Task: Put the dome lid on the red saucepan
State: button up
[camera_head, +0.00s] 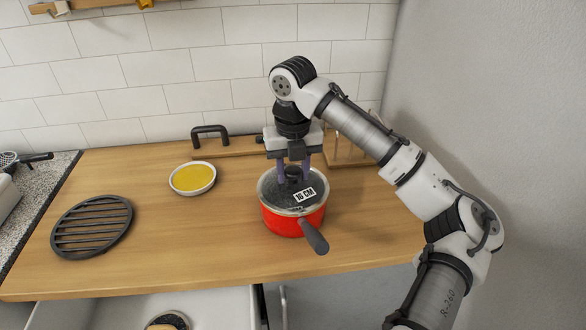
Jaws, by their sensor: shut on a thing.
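The red saucepan (283,225) stands on the wooden counter right of centre, its dark handle (315,238) pointing to the lower right. The dome lid (272,192), dark and see-through with a pale rim and an "18 CM" label, is over the pan's mouth. It looks level and lined up with the rim; I cannot tell whether it rests fully on it. My gripper (293,174) points down from above, shut on the lid's dark knob. The fingers hide part of the knob.
A white bowl with yellow contents (193,178) and a round black slatted trivet (92,226) stand to the left. A black handle (210,135) and a wooden rack (350,150) are at the back near the tiled wall. An open drawer (150,310) is below the front edge.

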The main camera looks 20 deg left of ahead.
jog(key=o, duration=1.2)
jog(key=shift+o, duration=0.2)
notch_tip(320, 180, up, 14)
jog(key=shift+b, duration=0.45)
jog(key=shift+f, duration=0.15)
